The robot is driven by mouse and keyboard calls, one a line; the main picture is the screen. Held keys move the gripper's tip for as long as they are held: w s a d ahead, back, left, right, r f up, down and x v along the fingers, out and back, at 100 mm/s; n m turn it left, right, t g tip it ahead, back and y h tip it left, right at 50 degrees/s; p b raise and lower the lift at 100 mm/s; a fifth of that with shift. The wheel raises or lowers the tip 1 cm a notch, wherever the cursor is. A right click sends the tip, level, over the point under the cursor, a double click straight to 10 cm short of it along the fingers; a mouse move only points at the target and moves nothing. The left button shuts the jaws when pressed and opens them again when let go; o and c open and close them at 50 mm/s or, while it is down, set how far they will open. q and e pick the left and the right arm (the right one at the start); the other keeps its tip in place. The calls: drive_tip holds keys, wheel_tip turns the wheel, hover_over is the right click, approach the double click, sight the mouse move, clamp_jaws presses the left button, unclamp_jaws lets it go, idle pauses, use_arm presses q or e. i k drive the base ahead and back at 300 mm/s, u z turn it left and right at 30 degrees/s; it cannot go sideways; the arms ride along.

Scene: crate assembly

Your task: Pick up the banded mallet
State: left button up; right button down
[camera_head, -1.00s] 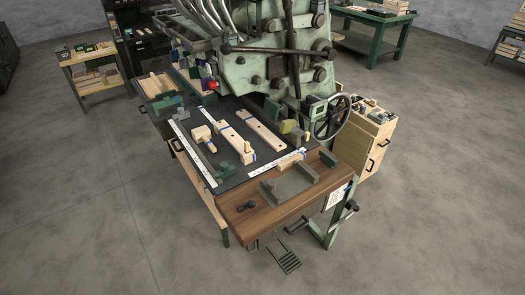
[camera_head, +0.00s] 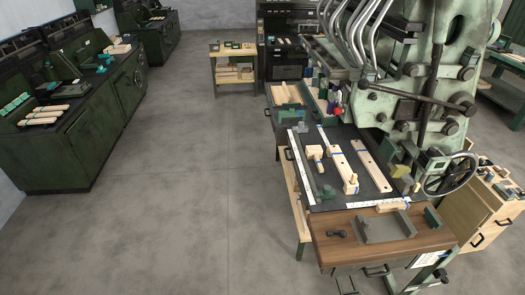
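A pale wooden mallet-shaped piece (camera_head: 315,153) lies on the dark mat (camera_head: 322,186) of the machine bench, toward the mat's left side. Its block-like head points away and a short handle points toward the bench front. It is too small to tell whether it carries a band. Two long pale boards lie to its right, the nearer one (camera_head: 342,166) with blue marks and the other (camera_head: 373,165) farther right. Neither of my grippers shows in the head view.
A green machine (camera_head: 437,60) with a handwheel (camera_head: 451,174) stands behind and right of the bench. The wooden front top (camera_head: 335,257) holds a grey fixture (camera_head: 385,228) and a small dark knobbed object (camera_head: 336,233). Green cabinets (camera_head: 75,150) stand far left. The floor between is clear.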

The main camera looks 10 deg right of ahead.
sight(315, 152)
drive_tip(key=u, duration=0.2)
drive_tip(key=i, duration=2.4)
drive_tip(key=z, duration=3.1)
